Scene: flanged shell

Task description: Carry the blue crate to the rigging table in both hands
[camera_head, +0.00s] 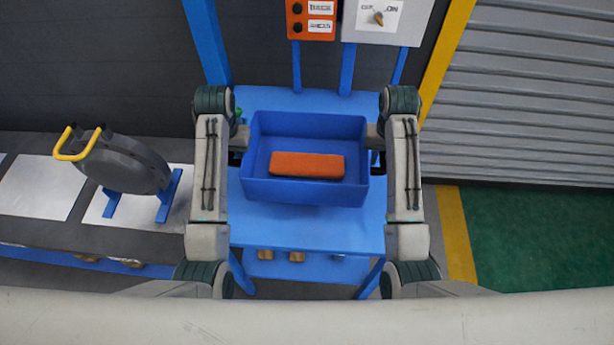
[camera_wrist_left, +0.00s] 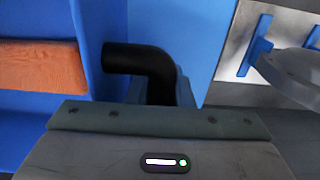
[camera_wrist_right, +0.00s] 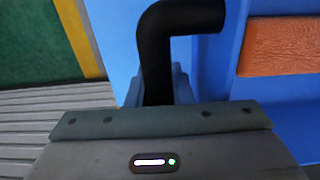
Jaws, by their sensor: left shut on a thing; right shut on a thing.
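The blue crate (camera_head: 306,191) is an open box, level, with an orange block (camera_head: 307,164) lying in it. It is over a blue table (camera_head: 300,226) in the middle of the head view; whether it touches the tabletop I cannot tell. My left gripper (camera_head: 238,157) is at the crate's left side, shut on its black handle (camera_wrist_left: 140,62). My right gripper (camera_head: 377,158) is at its right side, shut on the other black handle (camera_wrist_right: 160,50). The fingertips are mostly hidden.
Behind the table are an orange button box (camera_head: 312,18) and a grey switch panel (camera_head: 383,20). A grey shutter (camera_head: 530,90) and open green floor (camera_head: 550,235) lie right.

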